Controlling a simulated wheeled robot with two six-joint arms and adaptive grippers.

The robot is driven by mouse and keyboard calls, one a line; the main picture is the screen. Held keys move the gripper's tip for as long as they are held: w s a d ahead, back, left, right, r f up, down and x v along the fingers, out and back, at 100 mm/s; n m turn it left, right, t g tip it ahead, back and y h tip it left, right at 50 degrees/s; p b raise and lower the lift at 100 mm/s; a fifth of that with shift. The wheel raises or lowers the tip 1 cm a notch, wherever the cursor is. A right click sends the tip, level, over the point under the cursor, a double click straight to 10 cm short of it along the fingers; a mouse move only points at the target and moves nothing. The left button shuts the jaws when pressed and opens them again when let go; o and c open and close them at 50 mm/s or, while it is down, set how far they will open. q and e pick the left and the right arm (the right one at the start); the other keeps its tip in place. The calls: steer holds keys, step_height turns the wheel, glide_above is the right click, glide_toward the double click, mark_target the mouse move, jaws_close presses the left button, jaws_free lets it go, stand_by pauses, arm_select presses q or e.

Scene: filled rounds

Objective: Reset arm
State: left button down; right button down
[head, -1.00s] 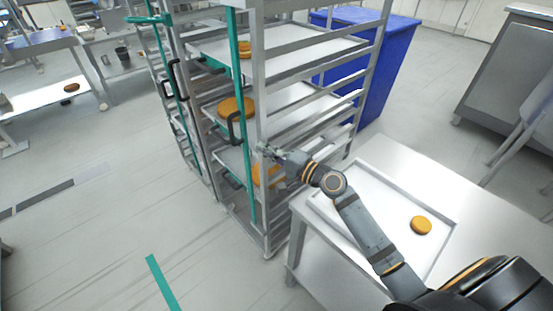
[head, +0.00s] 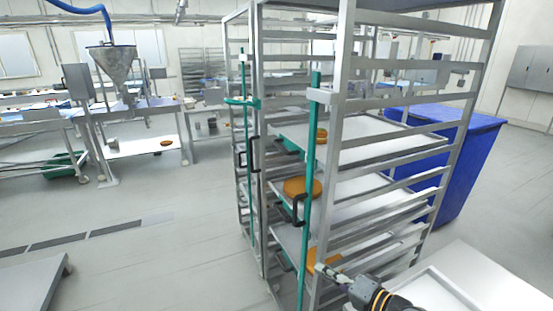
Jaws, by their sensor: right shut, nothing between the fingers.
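My right gripper (head: 327,271) shows at the lower middle of the head view, in front of the rack's front upright, close to the lower round. It is shut with nothing in it. Most of my right arm is below the picture's edge. My left gripper is not in view. The metal rack (head: 342,150) stands at the centre right and holds several trays. An orange-brown round (head: 303,187) lies on the middle tray. A smaller one (head: 321,135) shows on the upper tray, and another (head: 318,258) on the lower tray, partly hidden by the upright and gripper.
A metal table (head: 500,275) with a tray stands at lower right, next to my right arm. A blue bin (head: 460,165) is behind the rack. Worktables and a steel hopper (head: 110,65) stand at far left. The floor (head: 170,260) at left is mostly clear.

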steer(key=s+f+n+g+h, duration=0.5)
steer(key=s+f+n, duration=0.1)
steer(key=s+f, duration=0.4)
steer(key=s+d+f+n+g+h, duration=0.2)
steer(key=s+d+f+g+h, duration=0.2)
steer(key=s+d+h, duration=0.5)
steer(key=s+d+f+g+y, duration=0.1)
steer(key=s+f+y, duration=0.1)
steer(key=f, duration=1.2)
steer(key=s+d+f+y, duration=0.1)
steer(key=s+f, duration=0.1)
steer(key=f, duration=1.1)
steer(key=s+f+g, duration=0.1)
steer(key=s+f, duration=1.4)
steer(key=s, duration=0.3)
steer(key=shift+s+d+f, duration=0.25)
steer(key=shift+d, duration=0.1)
